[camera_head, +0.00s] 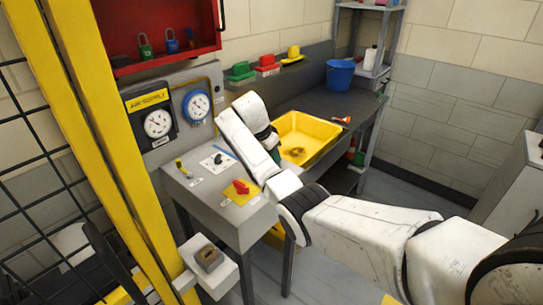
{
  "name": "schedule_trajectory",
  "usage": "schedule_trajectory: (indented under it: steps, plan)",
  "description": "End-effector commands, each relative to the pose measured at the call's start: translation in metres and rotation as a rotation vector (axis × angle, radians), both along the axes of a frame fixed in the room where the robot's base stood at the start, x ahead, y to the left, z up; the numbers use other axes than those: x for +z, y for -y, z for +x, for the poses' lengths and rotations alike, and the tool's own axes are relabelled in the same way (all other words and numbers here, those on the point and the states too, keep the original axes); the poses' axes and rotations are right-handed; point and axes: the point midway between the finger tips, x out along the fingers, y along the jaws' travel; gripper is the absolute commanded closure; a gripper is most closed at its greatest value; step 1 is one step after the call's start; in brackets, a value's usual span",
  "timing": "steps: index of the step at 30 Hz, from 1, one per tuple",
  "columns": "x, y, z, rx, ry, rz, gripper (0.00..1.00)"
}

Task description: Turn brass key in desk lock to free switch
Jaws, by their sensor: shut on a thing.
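The grey desk (221,218) stands left of centre. Its top has a white plate with a black knob (218,158), a yellow-and-black lever (182,168) and a red switch (241,187) on a yellow plate. I cannot make out which fitting is the lock, and I see no clear brass key. My gripper (275,155) points down beyond the desk's right edge, by the yellow basin (317,126). My own arm partly hides it. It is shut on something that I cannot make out.
Two gauges (158,123) hang behind the desk, below an open red cabinet (150,55) with padlocks. A yellow post (110,150) and black mesh stand at the left. A blue bucket (341,74) is on the back counter. Grey floor is clear at the right.

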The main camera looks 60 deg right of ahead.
Motion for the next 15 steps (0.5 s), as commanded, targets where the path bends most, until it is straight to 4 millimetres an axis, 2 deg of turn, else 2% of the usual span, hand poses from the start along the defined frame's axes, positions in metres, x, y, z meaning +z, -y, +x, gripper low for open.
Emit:
schedule_trajectory:
  steps: [3,4,12,15]
  plan:
    - [-0.0007,-0.0003,-0.0004,0.0,-0.002,0.002,0.99]
    - [-0.0007,-0.0003,-0.0004,0.001,-0.001,0.001,0.62]
    - [-0.0004,-0.0002,-0.0003,0.002,0.0,0.001,0.36]
    - [-0.0002,-0.0001,-0.0002,0.002,0.0,0.001,0.35]
